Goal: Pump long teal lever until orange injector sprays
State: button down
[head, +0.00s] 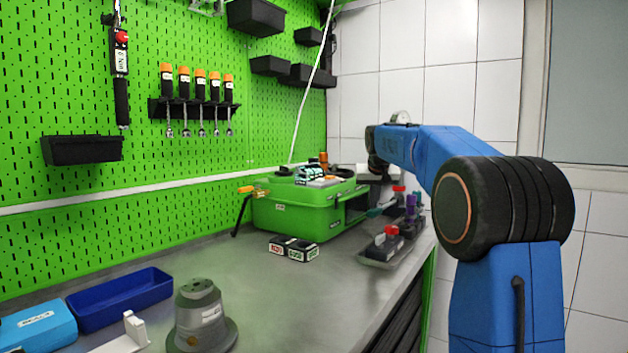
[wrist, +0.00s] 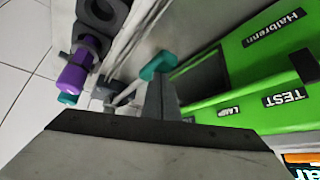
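The green testbench box (head: 300,217) stands on the bench, with a labelled side. The teal lever (head: 378,211) sticks out at the box's right end. In the wrist view its teal handle (wrist: 158,66) is just beyond my fingertips, with a pale rod running down-left from it. I cannot tell whether they touch. The orange injector (head: 246,189) points left from the box's left end; no spray shows. My gripper (wrist: 160,88) appears as one narrow grey tapered piece, fingers together, with nothing visible between them. In the head view my gripper is mostly hidden near the box's far right.
Small labelled blocks (head: 293,249) lie in front of the box. A blue bin (head: 120,298) and grey-green part (head: 200,318) stand nearer.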

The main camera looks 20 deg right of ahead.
jog(key=shift+w+d+r, duration=0.15)
jog(key=shift+r, duration=1)
jog(key=shift+w+d+r, duration=0.1)
jog(key=shift+r, duration=2.55)
jog(key=shift+s+a+f, duration=0.15)
jog(key=shift+f, duration=1.8)
jog(key=shift+s+a+f, duration=0.15)
jog(key=shift+f, duration=1.75)
notch_tip(320, 180, up, 8)
jog(key=shift+w+d, duration=0.3)
jog(key=shift+d, duration=0.05)
jog(key=shift+f, duration=0.15)
